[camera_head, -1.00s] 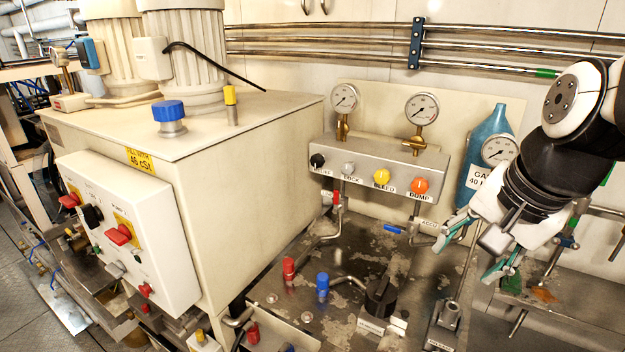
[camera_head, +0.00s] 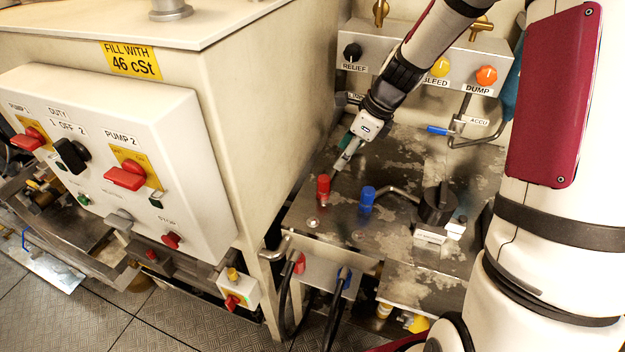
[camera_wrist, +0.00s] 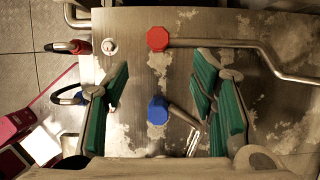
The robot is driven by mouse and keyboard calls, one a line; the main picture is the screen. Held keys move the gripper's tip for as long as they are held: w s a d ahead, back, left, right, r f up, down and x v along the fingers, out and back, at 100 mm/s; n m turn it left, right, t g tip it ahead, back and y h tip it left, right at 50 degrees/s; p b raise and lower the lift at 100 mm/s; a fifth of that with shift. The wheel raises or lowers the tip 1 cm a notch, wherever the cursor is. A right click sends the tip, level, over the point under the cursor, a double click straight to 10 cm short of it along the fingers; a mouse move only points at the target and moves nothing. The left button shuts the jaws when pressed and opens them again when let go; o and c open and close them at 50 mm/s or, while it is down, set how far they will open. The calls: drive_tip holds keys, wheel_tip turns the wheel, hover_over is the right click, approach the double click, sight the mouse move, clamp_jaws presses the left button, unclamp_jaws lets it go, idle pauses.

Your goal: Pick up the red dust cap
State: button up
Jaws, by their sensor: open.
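The red dust cap (camera_head: 323,187) stands upright on the worn metal plate at the left, on the end of a pipe. In the wrist view the red cap (camera_wrist: 158,38) shows from above, near the top, just past the fingertips. My gripper (camera_head: 341,166) is slightly above and right of the red cap in the head view. In the wrist view my gripper (camera_wrist: 163,66) has its green-padded fingers apart with nothing held. The blue cap (camera_head: 367,198) stands to the right of the red one; in the wrist view the blue cap (camera_wrist: 157,110) lies between the fingers, below them.
A black knob (camera_head: 437,204) stands right of the blue cap. The valve block (camera_head: 400,70) is behind my arm. The white control box (camera_head: 120,160) and tank (camera_head: 270,100) are left. Hoses (camera_head: 288,290) hang at the plate's front.

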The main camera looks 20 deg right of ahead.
sight(325, 178)
drive_tip(key=x, duration=0.6)
drive_tip(key=shift+a+f, duration=0.1)
drive_tip(key=shift+f, duration=0.15)
drive_tip(key=shift+a+x, duration=0.15)
drive_tip(key=shift+x, duration=1.2)
drive_tip(key=shift+a+x, duration=0.1)
drive_tip(key=shift+x, duration=1.3)
drive_tip(key=shift+r, duration=0.15)
drive_tip(key=c, duration=0.9)
